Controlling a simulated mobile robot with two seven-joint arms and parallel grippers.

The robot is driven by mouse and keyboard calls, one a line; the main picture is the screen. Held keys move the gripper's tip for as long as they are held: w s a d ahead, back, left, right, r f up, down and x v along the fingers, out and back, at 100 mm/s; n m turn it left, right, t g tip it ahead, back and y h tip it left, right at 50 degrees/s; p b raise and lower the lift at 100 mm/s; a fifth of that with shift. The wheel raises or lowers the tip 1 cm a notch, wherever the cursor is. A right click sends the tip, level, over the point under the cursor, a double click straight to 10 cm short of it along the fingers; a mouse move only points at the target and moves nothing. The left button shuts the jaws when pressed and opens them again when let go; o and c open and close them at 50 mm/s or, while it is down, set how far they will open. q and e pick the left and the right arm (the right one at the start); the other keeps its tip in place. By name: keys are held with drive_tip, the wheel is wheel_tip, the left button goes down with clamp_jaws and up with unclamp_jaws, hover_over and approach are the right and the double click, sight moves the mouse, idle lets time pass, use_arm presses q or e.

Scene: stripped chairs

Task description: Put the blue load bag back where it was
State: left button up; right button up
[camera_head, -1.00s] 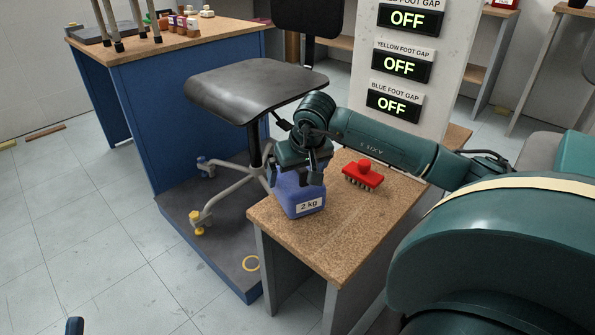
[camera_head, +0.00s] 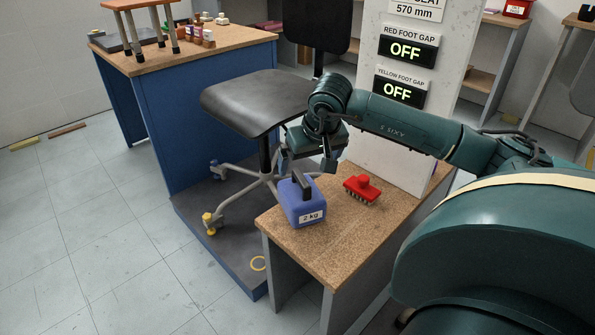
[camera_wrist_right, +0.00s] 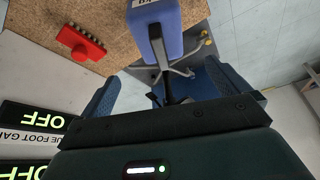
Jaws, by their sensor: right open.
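The blue load bag (camera_head: 303,204), marked 2 kg and with a dark handle on top, stands upright on the cork-topped bench (camera_head: 330,255), near its left edge. It also shows at the top of the right wrist view (camera_wrist_right: 170,28). My right gripper (camera_head: 312,168) is open and empty, just above and behind the bag's handle. In the right wrist view its two fingers are spread wide, with the handle beyond and between them, apart from both. My left gripper is not in view.
A red brush (camera_head: 362,189) lies on the bench right of the bag. A chair with a black seat (camera_head: 255,100) stands on a dark platform (camera_head: 215,235) behind the bench. A display panel (camera_head: 405,70) rises at the bench's back. A blue workbench (camera_head: 215,120) stands at the back left.

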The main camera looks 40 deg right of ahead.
drive_tip(key=s+a+f+m+g+y, duration=0.1)
drive_tip(key=s+a+f+m+y, duration=0.3)
drive_tip(key=a, duration=0.7)
drive_tip(key=s+a+f+m+g+y, duration=0.1)
drive_tip(key=s+a+f+g+y, duration=0.3)
drive_tip(key=a, duration=0.6)
drive_tip(key=s+a+r+m+t+y, duration=0.1)
drive_tip(key=s+a+r+m+y, duration=0.15)
drive_tip(key=a+m+y, duration=0.3)
drive_tip(key=s+a+r+m+t+y, duration=0.1)
drive_tip(key=s+a+r+m+y, duration=0.2)
drive_tip(key=a, duration=0.4)
wheel_tip(320, 180, up, 5)
drive_tip(key=m+t+y, duration=0.2)
drive_tip(key=m+t, duration=1.1)
drive_tip(key=m, duration=1.6)
drive_tip(key=d+f+m+t+h, duration=0.1)
drive_tip(key=m+h, duration=0.1)
drive_tip(key=m, duration=0.4)
drive_tip(key=f+m+t+h, duration=0.1)
drive_tip(key=m+h, duration=0.2)
drive_tip(key=m, duration=0.3)
drive_tip(key=d+f+m+t+h, duration=0.1)
drive_tip(key=f+m+h, duration=0.1)
drive_tip(key=m, duration=0.4)
drive_tip(key=shift+s+d+h, duration=0.3)
drive_tip(key=shift+s+h, duration=0.05)
drive_tip(key=shift+h, duration=0.4)
